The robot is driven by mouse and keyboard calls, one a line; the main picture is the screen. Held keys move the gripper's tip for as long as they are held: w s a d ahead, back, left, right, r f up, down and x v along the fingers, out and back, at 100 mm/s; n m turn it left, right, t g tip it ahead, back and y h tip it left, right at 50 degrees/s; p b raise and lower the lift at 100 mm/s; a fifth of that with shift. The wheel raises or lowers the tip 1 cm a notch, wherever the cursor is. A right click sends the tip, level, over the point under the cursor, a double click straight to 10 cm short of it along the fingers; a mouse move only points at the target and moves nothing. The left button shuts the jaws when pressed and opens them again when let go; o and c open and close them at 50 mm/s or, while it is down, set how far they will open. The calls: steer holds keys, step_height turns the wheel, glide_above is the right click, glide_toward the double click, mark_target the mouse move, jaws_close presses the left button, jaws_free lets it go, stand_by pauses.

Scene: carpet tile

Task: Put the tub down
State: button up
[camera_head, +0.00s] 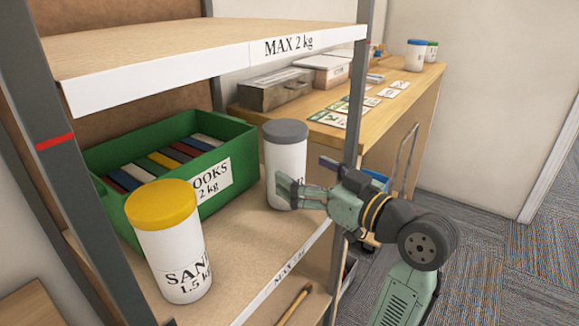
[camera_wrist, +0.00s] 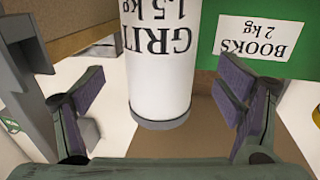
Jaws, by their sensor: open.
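A white tub with a grey lid (camera_head: 285,150) stands upright on the middle shelf (camera_head: 240,255), near its right end. In the wrist view the tub (camera_wrist: 158,65) appears upside down and reads GRIT 1.5 kg. My gripper (camera_head: 304,177) reaches in from the right at the height of the tub's side. In the wrist view my gripper (camera_wrist: 160,95) is open, with one finger left and one right of the tub and a gap showing on each side. The tub's base is partly hidden behind my gripper in the head view.
A green crate (camera_head: 215,190) marked BOOKS 2 kg stands left of the tub. A yellow-lidded SAND tub (camera_head: 170,245) stands at the shelf's front left. An upper shelf (camera_head: 190,50) and a grey post (camera_head: 357,90) border the space. A bench (camera_head: 425,85) stands behind.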

steer(key=v, duration=0.6)
steer(key=shift+s, duration=0.2)
stand_by(1.5)
